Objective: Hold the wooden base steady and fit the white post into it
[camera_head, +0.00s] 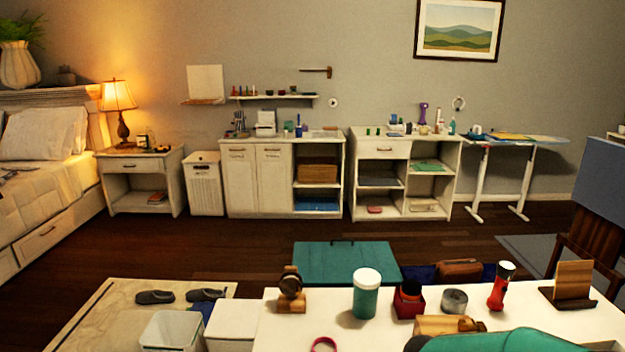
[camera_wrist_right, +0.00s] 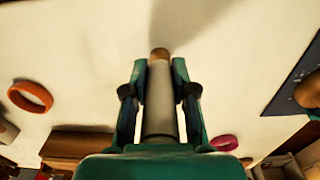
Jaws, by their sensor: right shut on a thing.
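In the right wrist view, my right gripper (camera_wrist_right: 160,72) is shut on the white post (camera_wrist_right: 159,105), its two teal fingers on either side. The post is pale grey-white with a brown, wood-like tip, over a light tabletop. A brown wooden block (camera_wrist_right: 78,143) lies at the lower left of that view; I cannot tell if it is the base. In the head view, a wooden piece (camera_head: 436,325) lies on the table beside my teal arm at the bottom right. The post is not visible there. My left gripper is not in view.
The white table (camera_head: 328,307) carries a teal jar (camera_head: 366,295) with a white lid, a red box (camera_head: 409,303), a metal tin (camera_head: 454,301), a red flashlight (camera_head: 500,288) and a wooden stand (camera_head: 572,283). An orange ring (camera_wrist_right: 31,97) lies left of my gripper.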

